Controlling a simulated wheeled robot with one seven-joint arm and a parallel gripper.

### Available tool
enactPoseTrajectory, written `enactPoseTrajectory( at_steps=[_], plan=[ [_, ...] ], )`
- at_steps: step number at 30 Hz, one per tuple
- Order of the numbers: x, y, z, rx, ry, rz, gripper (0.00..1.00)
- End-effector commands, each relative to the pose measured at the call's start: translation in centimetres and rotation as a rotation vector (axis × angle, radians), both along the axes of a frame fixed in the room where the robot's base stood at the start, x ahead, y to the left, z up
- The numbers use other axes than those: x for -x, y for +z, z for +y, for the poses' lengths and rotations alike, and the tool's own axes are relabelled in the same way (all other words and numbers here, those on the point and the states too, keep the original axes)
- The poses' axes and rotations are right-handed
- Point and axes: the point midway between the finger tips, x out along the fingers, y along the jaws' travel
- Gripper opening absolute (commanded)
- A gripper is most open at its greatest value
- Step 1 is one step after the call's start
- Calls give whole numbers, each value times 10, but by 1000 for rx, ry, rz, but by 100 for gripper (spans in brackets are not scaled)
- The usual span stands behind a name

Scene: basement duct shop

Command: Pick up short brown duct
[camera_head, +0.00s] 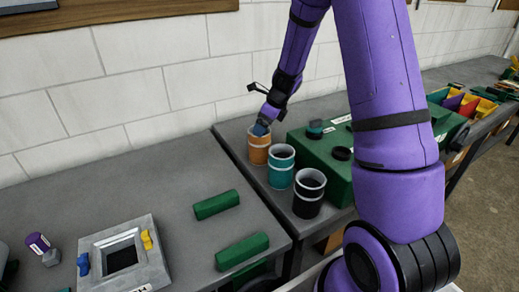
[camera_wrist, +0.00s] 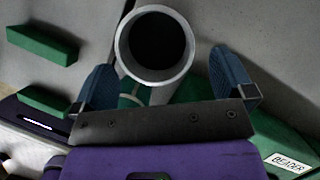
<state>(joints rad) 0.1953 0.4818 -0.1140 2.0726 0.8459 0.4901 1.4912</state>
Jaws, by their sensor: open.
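The short brown duct (camera_head: 259,155) is an orange-brown cylinder with a pale rim. It stands upright at the far end of a row of three ducts in the head view. My gripper (camera_head: 262,129) is at its top, pointing down; contact cannot be told. The wrist view shows my gripper (camera_wrist: 168,85) with its two blue fingers spread apart. An open grey-rimmed duct (camera_wrist: 155,75) with a dark inside shows between and beyond the fingers. I cannot tell its body colour there, and the brown duct is not clearly visible in that view.
A teal duct (camera_head: 281,175) and a black duct (camera_head: 308,205) stand in the row towards me. A green machine (camera_head: 335,170) is close on their right. Two green bars (camera_head: 216,204) and a grey framed block (camera_head: 124,262) lie on the left table.

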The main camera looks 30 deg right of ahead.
Motion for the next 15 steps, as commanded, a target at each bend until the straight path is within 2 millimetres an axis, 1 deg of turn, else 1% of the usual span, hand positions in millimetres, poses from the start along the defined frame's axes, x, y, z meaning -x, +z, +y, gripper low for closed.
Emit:
enactPoseTrajectory(
  at_steps=[5, 8, 15],
  plan=[
    [-2, -7, 3, -1, 0, 1, 100],
    [-4, -15, 6, -2, 1, 1, 100],
    [-14, -45, 16, -1, 2, 2, 100]
  ],
)
